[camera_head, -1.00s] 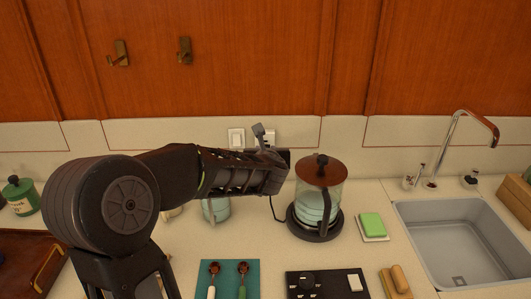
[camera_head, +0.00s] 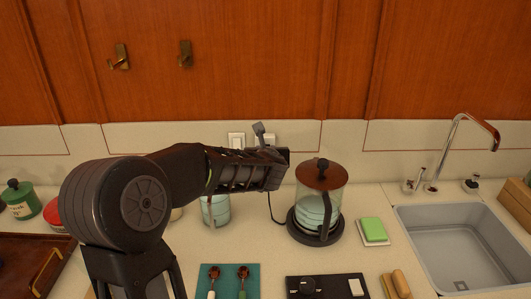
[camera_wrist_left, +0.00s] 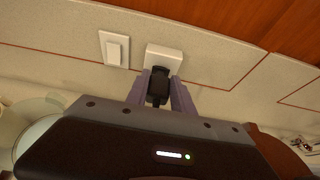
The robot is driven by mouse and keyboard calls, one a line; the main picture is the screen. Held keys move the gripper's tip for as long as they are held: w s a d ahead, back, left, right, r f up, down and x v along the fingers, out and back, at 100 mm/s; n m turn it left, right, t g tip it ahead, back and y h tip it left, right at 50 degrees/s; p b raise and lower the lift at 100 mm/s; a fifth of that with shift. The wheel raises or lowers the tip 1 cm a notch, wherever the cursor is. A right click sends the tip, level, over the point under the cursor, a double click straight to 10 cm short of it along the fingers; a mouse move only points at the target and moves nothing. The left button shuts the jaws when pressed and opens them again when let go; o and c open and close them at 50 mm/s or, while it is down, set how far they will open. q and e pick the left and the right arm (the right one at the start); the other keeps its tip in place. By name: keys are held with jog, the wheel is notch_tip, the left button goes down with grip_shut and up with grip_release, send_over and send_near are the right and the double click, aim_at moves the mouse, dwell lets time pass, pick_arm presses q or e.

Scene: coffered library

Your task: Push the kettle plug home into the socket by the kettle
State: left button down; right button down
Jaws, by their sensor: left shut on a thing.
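The glass kettle (camera_head: 320,195) with a brown lid stands on its dark base (camera_head: 306,237) on the counter, right of my left forearm. Its black cord (camera_head: 272,210) runs up behind my wrist. In the left wrist view my left gripper (camera_wrist_left: 159,84) is shut on the black kettle plug (camera_wrist_left: 158,90). The plug's front is at the lower part of the white socket (camera_wrist_left: 164,58) on the backsplash. Whether it is fully in or a small gap remains, I cannot tell. In the head view the socket (camera_head: 268,138) is partly covered by my gripper and wrist. My right gripper is not in view.
A white switch (camera_wrist_left: 114,49) sits left of the socket. A glass jar (camera_head: 216,211) stands below my forearm. A green sponge (camera_head: 373,229), a black control panel (camera_head: 325,288) and a teal mat (camera_head: 228,288) lie on the counter; the sink (camera_head: 465,245) is at right.

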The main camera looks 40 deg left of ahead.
pick_arm(q)
jog(key=shift+w+a, duration=0.2)
jog(key=c, duration=1)
grip_release()
jog(key=v, duration=0.8)
jog(key=shift+f+b, duration=0.1)
jog(key=shift+b, duration=0.2)
